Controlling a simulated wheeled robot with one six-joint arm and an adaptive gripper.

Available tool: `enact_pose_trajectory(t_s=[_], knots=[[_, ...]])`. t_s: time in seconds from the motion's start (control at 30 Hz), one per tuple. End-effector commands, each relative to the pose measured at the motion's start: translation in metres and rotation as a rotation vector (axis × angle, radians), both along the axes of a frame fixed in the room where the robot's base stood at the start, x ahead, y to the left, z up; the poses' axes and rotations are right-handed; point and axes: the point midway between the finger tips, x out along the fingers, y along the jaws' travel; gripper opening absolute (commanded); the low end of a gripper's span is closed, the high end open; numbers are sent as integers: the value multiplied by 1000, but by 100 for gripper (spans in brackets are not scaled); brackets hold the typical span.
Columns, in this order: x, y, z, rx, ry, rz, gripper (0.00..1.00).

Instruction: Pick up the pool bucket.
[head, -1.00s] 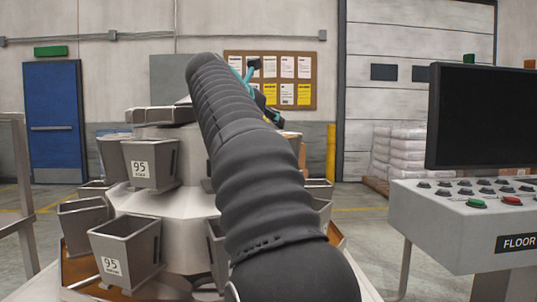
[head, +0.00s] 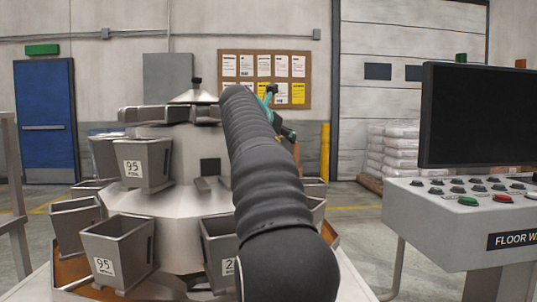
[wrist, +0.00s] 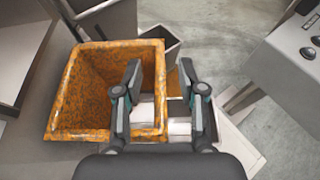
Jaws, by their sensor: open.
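In the head view a grey tapered bucket (head: 143,165) with a label that seems to read "95 POOL" hangs on the upper tier of the weigher. In the wrist view an orange, rust-speckled bucket (wrist: 61,92) fills the left; its interior looks empty, and I cannot tell whether it carries a label. My gripper (wrist: 160,75) is open. The left finger is over the orange bucket's inside and the right finger is beyond its right wall, with the rim between them. I cannot tell whether they touch. In the head view my arm mostly hides the gripper (head: 277,118).
More grey buckets hang below, including a labelled one (head: 118,250) at lower left. A grey bucket (wrist: 162,45) is just beyond the orange one. A control console (head: 460,225) with a dark screen (head: 480,115) stands at right. Floor between is clear.

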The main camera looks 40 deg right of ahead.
Motion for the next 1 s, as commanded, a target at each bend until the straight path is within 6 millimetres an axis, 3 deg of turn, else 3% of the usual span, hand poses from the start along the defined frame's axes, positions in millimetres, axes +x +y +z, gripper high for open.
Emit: enact_pose_trajectory(t_s=[0.23,0.4,1.0], knots=[[1,-3,-1,-1,-1,1,40],[1,-2,-1,-1,-1,1,0],[2,-1,5,-3,1,3,0]])
